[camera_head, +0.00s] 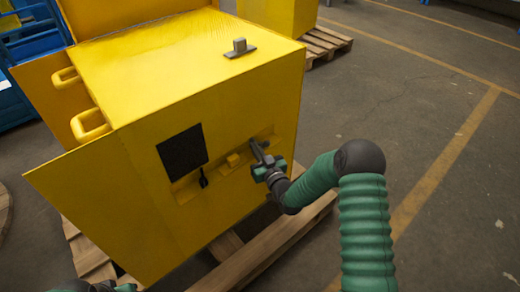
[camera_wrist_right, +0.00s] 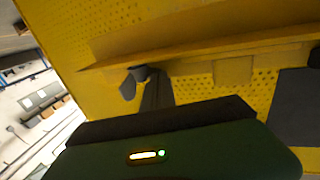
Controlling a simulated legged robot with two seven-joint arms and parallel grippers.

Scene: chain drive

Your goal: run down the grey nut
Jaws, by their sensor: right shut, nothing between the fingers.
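My right gripper (camera_head: 260,155) is shut with nothing between its fingers, at the right end of the ledge on the yellow housing's (camera_head: 150,215) front face. In the right wrist view, a small grey piece (camera_wrist_right: 128,88) shows beside the dark finger (camera_wrist_right: 156,92), under the yellow ledge (camera_wrist_right: 200,50). I cannot tell whether this piece is the grey nut or part of the gripper. No nut can be made out for sure in the head view, where the gripper covers that spot. Part of my left gripper (camera_head: 100,287) shows at the bottom edge; its fingers are not clear.
A yellow block (camera_head: 233,160) and a black hook-like part (camera_head: 203,178) are left of the right gripper, then a black panel (camera_head: 182,151). A grey block on a plate (camera_head: 240,48) lies on the housing top. Wooden pallet boards (camera_head: 255,262) lie below. The floor at right is clear.

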